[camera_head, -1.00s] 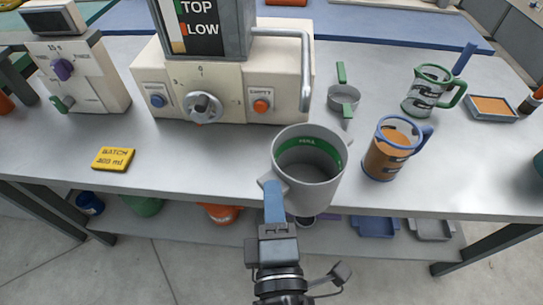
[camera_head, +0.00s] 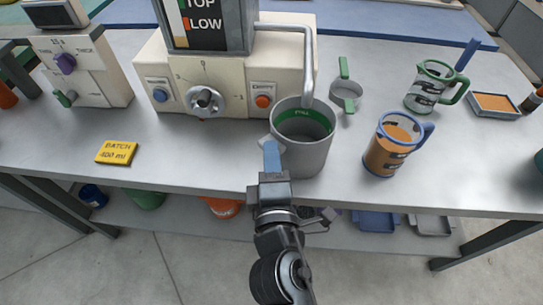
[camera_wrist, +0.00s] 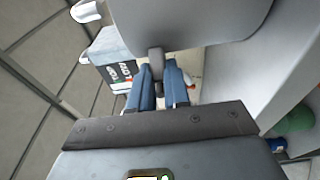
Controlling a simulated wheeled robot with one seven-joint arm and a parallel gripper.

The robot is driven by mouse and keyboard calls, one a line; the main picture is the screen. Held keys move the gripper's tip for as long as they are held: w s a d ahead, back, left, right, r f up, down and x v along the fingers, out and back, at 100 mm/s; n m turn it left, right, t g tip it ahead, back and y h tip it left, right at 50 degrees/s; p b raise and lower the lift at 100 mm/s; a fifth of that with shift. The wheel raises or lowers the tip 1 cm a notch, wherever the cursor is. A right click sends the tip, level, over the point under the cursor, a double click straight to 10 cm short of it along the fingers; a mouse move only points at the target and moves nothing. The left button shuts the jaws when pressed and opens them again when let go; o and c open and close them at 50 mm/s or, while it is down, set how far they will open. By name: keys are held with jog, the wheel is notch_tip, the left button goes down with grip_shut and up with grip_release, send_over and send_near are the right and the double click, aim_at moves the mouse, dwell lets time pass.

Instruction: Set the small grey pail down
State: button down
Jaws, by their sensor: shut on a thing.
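The small grey pail (camera_head: 309,150), with a green band inside its rim, is upright at the front part of the table (camera_head: 215,165), below the machine's spout. Its base looks at or very near the table top; I cannot tell if it touches. My gripper (camera_head: 272,155) is shut on the pail's handle at its left front side. In the wrist view my blue fingers (camera_wrist: 158,85) close on the handle, and the pail's grey wall (camera_wrist: 190,20) fills the top. The inside bottom of the pail looks empty.
Right of the pail stands a blue-rimmed jug (camera_head: 391,148) of orange-brown liquid. A grey strainer (camera_head: 346,95) and a green-handled jug (camera_head: 430,87) are behind it. The cream machine (camera_head: 225,88) stands at the back. A yellow batch card (camera_head: 117,152) lies left; the table between is clear.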

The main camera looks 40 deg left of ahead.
jog(key=shift+f, duration=0.1)
jog(key=shift+f, duration=0.15)
jog(key=c, duration=1)
grip_release()
jog(key=b+v, duration=0.1)
jog(key=v, duration=0.5)
jog(key=b+v, duration=0.1)
jog(key=v, duration=0.5)
jog(key=shift+r, duration=0.2)
